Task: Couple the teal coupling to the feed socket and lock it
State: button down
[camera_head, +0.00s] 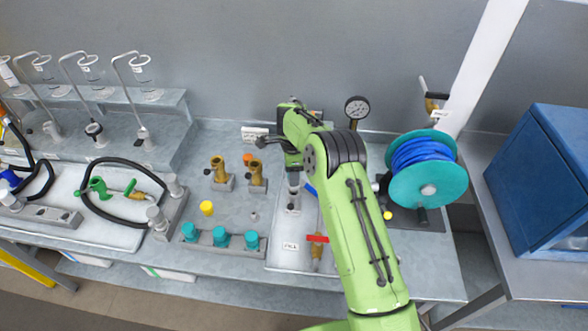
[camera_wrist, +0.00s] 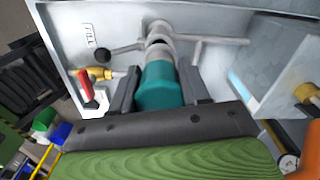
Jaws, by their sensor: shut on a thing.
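My gripper (camera_wrist: 160,77) is shut on the teal coupling (camera_wrist: 162,92), with one dark finger on each side of it in the wrist view. The coupling's front end meets or nearly meets the grey metal feed socket (camera_wrist: 158,38); I cannot tell whether it is seated. Lever arms stick out from the socket to both sides, the left one ending in a black knob (camera_wrist: 84,50). In the head view my gripper (camera_head: 293,172) is above the socket (camera_head: 292,200) on the panel, and the held coupling is hidden there.
A red-handled valve (camera_head: 317,239) and a label (camera_head: 290,246) sit in front of the socket. Several teal pieces (camera_head: 221,237) stand in a rack to the left, near brass fittings (camera_head: 218,168). A blue hose reel (camera_head: 427,168) and a gauge (camera_head: 357,107) stand to the right.

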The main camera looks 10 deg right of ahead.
jog(key=shift+r, duration=0.1)
jog(key=shift+f, duration=0.3)
jog(key=shift+f+b, duration=0.15)
jog(key=shift+b, duration=0.2)
dwell(0.4)
jog(key=shift+f+b, duration=0.85)
jog(key=shift+f, duration=0.3)
jog(key=shift+f+b, duration=0.3)
jog(key=shift+f, duration=0.05)
jog(key=shift+c, duration=2.4)
grip_release()
jog(key=shift+c, duration=0.4)
